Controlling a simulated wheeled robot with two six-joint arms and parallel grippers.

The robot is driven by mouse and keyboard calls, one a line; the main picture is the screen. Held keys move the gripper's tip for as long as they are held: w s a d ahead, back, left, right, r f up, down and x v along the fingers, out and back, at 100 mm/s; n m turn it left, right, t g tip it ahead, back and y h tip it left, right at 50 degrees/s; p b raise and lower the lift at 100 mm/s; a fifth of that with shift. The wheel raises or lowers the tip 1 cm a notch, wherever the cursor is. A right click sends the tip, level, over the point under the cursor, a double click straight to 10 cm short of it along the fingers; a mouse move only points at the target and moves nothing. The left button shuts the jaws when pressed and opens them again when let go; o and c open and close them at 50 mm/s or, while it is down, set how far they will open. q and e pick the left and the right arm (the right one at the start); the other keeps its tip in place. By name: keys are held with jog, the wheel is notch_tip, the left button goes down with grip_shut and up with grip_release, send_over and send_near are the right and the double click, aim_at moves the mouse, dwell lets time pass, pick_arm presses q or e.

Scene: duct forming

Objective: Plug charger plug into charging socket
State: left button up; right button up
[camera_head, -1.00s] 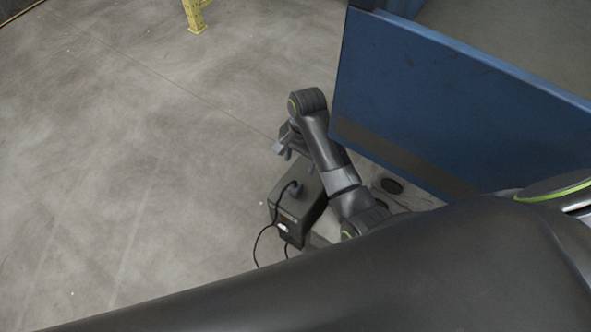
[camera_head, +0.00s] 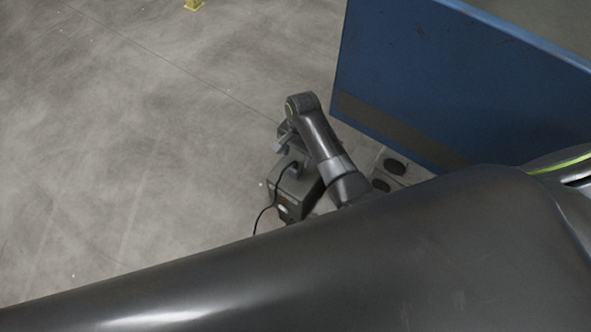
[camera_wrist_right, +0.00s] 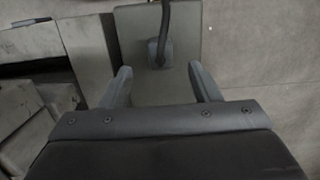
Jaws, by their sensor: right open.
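The charger box (camera_head: 289,190) is a dark grey block on the floor. The charger plug (camera_head: 297,169) is a dark piece standing on its top with a black cable. In the right wrist view the plug (camera_wrist_right: 160,52) sits on the box's grey top, just beyond and between the fingertips. My right gripper (camera_head: 284,142) is open above the box, and its two fingers (camera_wrist_right: 160,72) are apart with nothing between them. I cannot make out a charging socket in either view. My left gripper is not in view.
A large blue panel (camera_head: 450,80) stands to the right of my right arm. Grey slabs (camera_wrist_right: 28,110) lie left in the wrist view. The concrete floor (camera_head: 130,140) at left is clear. My own dark arm hides the lower area.

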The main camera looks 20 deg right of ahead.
aim_at(296, 166)
notch_tip(296, 166, down, 2)
jog(key=shift+s+a+f, duration=0.1)
jog(key=shift+f, duration=0.3)
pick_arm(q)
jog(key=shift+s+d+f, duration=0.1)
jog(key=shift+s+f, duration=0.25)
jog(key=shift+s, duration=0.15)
pick_arm(e)
jog(key=f+b, duration=0.1)
jog(key=f, duration=0.4)
jog(key=shift+s+a+f+b, duration=0.1)
jog(key=shift+s+a+b, duration=0.1)
jog(key=shift+b, duration=0.15)
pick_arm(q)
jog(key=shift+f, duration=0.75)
pick_arm(e)
jog(key=shift+c, duration=0.3)
